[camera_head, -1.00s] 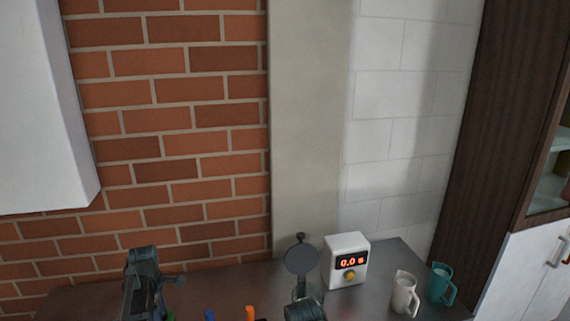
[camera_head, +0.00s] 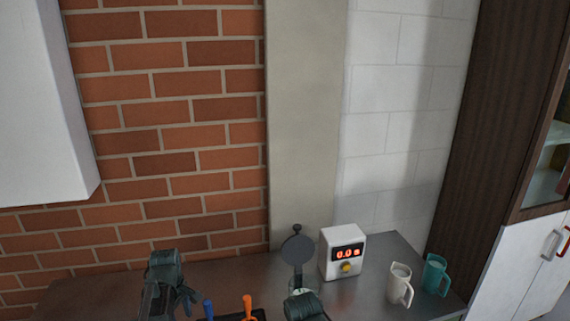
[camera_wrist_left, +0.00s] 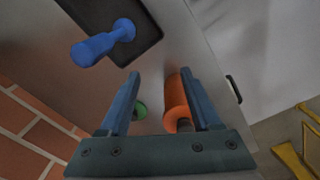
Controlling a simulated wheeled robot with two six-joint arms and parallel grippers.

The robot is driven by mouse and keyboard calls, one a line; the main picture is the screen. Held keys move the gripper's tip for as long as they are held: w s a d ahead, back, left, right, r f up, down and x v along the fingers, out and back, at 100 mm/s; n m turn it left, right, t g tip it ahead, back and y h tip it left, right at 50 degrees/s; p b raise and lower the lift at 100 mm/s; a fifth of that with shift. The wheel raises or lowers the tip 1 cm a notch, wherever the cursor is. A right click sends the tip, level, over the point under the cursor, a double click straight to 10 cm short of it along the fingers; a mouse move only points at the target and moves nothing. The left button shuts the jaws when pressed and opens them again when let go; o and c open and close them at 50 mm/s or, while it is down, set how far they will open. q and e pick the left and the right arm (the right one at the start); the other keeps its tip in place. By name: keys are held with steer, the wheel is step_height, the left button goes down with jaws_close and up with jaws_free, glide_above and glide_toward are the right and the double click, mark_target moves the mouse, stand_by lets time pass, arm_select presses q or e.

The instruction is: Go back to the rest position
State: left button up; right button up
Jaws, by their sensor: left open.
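My left gripper (camera_wrist_left: 160,76) is open; its two blue-grey fingers show spread apart in the left wrist view. An orange roller (camera_wrist_left: 175,98) lies along the right finger, and a small green piece (camera_wrist_left: 141,110) shows beside the left finger. I cannot tell whether either touches a finger. A blue roller (camera_wrist_left: 100,44) lies beyond the fingers, over a black tray (camera_wrist_left: 75,8). In the head view, the blue handle (camera_head: 208,308) and orange handle (camera_head: 248,306) stand at the bottom edge. Only a dark part of my right arm shows there; its jaws are out of frame.
A white timer (camera_head: 342,254) reading 0.0 stands on the dark counter (camera_head: 225,277), beside a dark round disc (camera_head: 298,250) on a stand. A white mug (camera_head: 399,284) and a teal mug (camera_head: 434,274) stand at the right. A brick wall (camera_head: 165,130) rises behind.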

arm_select(q)
steer(key=s+d+m, duration=0.7)
steer(key=d+m, duration=0.2)
steer(key=d, duration=0.3)
steer(key=s+d+m+y, duration=0.1)
steer(key=s+d+m, duration=0.6)
steer(key=d+m, duration=0.2)
steer(key=d, duration=0.2)
steer(key=shift+d, duration=0.35)
steer(key=shift+s+a+r+g, duration=0.1)
steer(key=shift+s+g, duration=0.05)
steer(key=shift+g, duration=0.15)
